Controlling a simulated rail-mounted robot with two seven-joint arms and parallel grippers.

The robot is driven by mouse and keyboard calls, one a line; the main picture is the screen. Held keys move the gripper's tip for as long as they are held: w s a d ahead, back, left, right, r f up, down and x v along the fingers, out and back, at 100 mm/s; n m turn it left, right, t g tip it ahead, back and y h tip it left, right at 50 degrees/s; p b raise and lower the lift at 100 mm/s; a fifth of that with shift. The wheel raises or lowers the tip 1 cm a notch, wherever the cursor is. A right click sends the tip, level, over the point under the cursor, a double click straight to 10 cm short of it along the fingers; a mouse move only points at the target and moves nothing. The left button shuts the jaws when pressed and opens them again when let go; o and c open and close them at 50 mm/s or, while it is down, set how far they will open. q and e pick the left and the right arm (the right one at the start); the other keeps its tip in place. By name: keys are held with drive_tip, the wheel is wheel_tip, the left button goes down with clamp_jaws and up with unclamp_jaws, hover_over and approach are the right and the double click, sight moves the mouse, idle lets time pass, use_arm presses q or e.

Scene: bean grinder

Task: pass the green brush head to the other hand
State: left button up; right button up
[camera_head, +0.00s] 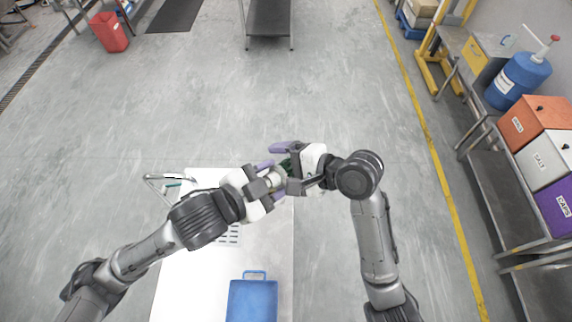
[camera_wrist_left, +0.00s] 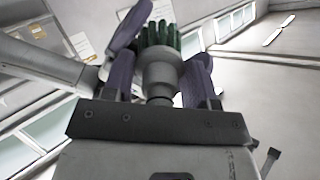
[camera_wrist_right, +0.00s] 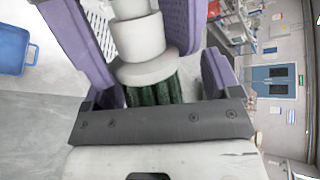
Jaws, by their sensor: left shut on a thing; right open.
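The brush head has a pale grey stepped body and dark green bristles; it shows between the two grippers in the head view (camera_head: 286,163). In the left wrist view the brush head (camera_wrist_left: 160,72) sits between the purple fingers of my left gripper (camera_wrist_left: 160,80), which is shut on its body, bristles pointing away from the palm. In the right wrist view the brush head's bristles (camera_wrist_right: 155,92) point at my right palm. My right gripper (camera_wrist_right: 150,60) is open, its purple fingers on either side of the brush head. The right finger stands apart from it; contact at the left finger is unclear.
Below the arms is a white table (camera_head: 185,275) with a blue case (camera_head: 252,298) at its near end. A metal frame (camera_head: 165,180) stands at its far left edge. Labelled bins (camera_head: 545,155) and a blue jug (camera_head: 518,78) stand far right. Open floor lies beyond the table.

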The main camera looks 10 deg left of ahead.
use_arm(q)
drive_tip(key=shift+f, duration=0.1)
use_arm(e)
drive_tip(key=c, duration=0.9)
drive_tip(key=o, duration=0.9)
drive_tip(key=shift+d, duration=0.1)
use_arm(q)
drive_tip(key=shift+c, duration=0.3)
drive_tip(key=w+d+f+m+g+h, duration=0.3)
drive_tip(key=w+d+f+m+g, duration=0.1)
drive_tip(key=f, duration=0.1)
drive_tip(key=shift+w+f+m, duration=0.15)
drive_tip(key=shift+w+m, duration=0.05)
drive_tip(key=shift+m, duration=0.1)
use_arm(e)
drive_tip(key=v, duration=1.1)
drive_tip(key=shift+d, duration=0.35)
